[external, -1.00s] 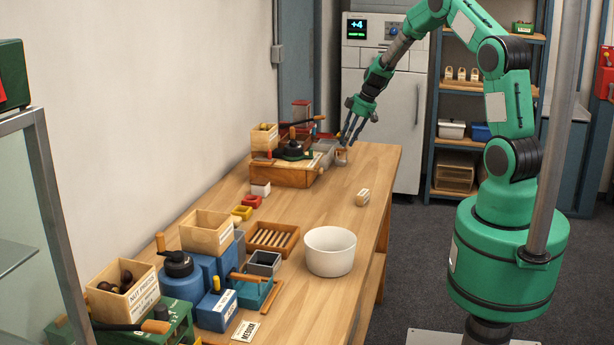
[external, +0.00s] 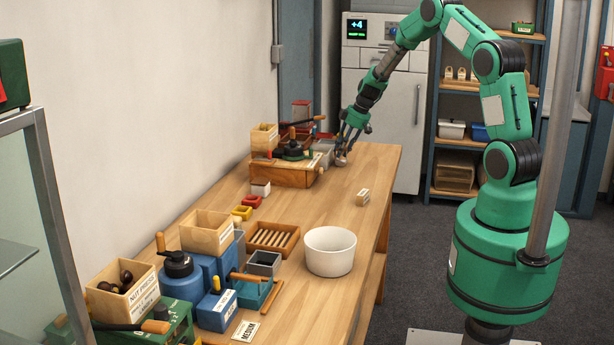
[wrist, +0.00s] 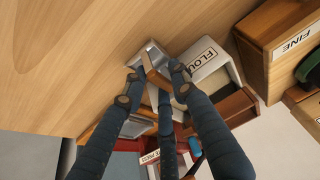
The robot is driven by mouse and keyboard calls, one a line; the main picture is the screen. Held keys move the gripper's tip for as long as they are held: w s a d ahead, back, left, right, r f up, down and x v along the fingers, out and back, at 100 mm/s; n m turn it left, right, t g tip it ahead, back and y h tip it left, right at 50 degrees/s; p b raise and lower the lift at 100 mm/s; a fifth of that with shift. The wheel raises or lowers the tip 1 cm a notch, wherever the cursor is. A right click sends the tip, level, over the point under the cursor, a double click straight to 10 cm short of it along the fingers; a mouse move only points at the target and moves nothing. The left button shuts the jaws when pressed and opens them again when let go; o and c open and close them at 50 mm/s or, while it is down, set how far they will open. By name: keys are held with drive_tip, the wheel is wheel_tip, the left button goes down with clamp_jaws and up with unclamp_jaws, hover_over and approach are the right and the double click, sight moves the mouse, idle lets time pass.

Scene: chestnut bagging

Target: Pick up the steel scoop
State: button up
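The steel scoop (wrist: 150,53) lies on the wooden bench in the wrist view, with a grey metal end and a brown wooden handle (wrist: 152,71). In the external view the scoop (external: 341,161) is a small shape at the far end of the bench, partly hidden by my fingers. My gripper (wrist: 154,72) has its blue fingers pointing down around the handle, two fingertips on either side of it. They look open, with gaps beside the handle; contact is not clear. My gripper (external: 346,146) also shows low over the bench in the external view.
A white container labelled FLOU… (wrist: 211,66) stands close beside the fingers. A wooden box labelled FINE (wrist: 285,40) is further right. In the external view a white bowl (external: 330,252) and a small wooden block (external: 363,197) stand nearer. Bench space between them is clear.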

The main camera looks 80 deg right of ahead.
clamp_jaws()
drive_tip(key=shift+r, duration=0.15)
idle(0.4)
drive_tip(key=shift+r+p, duration=0.35)
drive_tip(key=shift+r, duration=1.2)
drive_tip(key=shift+s+a+r, duration=0.15)
drive_tip(key=shift+s+a, duration=0.05)
drive_tip(key=shift+s, duration=0.05)
drive_tip(key=s+a+r, duration=0.1)
drive_tip(key=s+a, duration=0.9)
drive_tip(key=s, duration=0.1)
drive_tip(key=shift+s+r, duration=0.2)
drive_tip(key=shift+s, duration=0.05)
drive_tip(key=shift+a, duration=0.1)
